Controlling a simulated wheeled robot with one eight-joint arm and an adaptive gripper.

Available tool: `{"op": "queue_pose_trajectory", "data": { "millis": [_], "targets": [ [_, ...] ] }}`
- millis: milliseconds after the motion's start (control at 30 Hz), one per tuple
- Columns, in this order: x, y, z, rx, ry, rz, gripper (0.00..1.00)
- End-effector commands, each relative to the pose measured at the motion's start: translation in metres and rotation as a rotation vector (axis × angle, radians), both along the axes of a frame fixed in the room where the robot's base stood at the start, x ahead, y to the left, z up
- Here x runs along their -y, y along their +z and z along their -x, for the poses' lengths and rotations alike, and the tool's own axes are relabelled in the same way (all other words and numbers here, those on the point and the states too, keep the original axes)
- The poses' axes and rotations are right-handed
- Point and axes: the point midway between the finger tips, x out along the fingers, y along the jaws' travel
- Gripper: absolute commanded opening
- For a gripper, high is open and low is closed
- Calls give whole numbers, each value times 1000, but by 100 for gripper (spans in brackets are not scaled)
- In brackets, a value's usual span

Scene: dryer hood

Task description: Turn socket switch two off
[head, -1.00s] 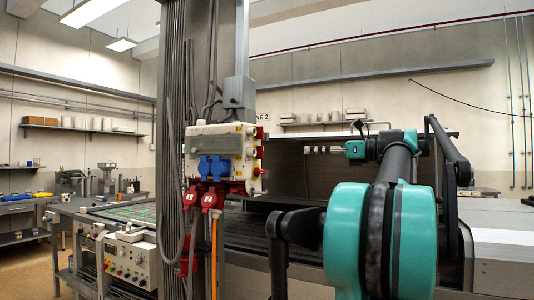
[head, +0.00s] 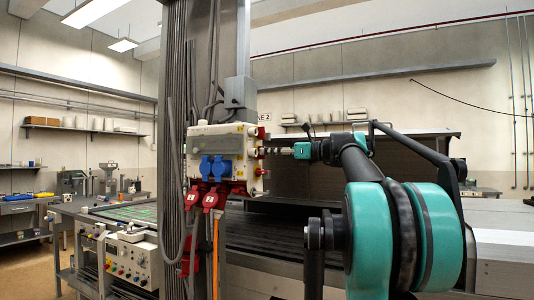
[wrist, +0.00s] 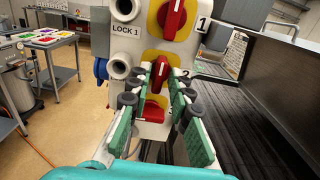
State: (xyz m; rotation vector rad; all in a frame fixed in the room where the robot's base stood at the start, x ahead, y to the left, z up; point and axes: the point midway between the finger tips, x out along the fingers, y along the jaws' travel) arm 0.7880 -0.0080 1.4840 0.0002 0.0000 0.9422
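The white socket box (head: 222,145) hangs on the column in the head view, with blue and red sockets on its front. In the wrist view its side panel (wrist: 127,48) carries red rotary switches on yellow plates. Switch one (wrist: 172,18) is at the top beside the label 1. Switch two (wrist: 161,72) is below it beside the label 2, partly hidden by the fingers. Another red knob (wrist: 153,111) shows lower down between the fingers. My gripper (wrist: 160,88) is open, its green-padded fingers either side of switch two's area; contact cannot be told. It also shows in the head view (head: 283,151).
A dark slatted conveyor bed (wrist: 255,125) runs along the right of the box. Cables and the column (head: 172,120) stand on the left. A control bench (head: 130,255) stands at lower left.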

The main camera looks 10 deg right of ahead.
Motion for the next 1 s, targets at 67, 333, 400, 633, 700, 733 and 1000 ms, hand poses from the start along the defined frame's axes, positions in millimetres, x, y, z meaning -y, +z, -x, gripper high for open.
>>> {"op": "queue_pose_trajectory", "data": {
  "millis": [67, 333, 400, 633, 700, 733, 1000],
  "targets": [
    [-6, 0, -4, 0, 2, 0, 20],
    [-10, 0, -7, 0, 0, 0, 20],
    [-10, 0, -7, 0, 0, 0, 20],
    [-9, 0, -7, 0, 0, 0, 0],
    [-9, 0, -7, 0, 0, 0, 0],
    [-9, 0, -7, 0, 0, 0, 0],
    [-9, 0, -7, 19, 0, 14, 0]
  ]
}}
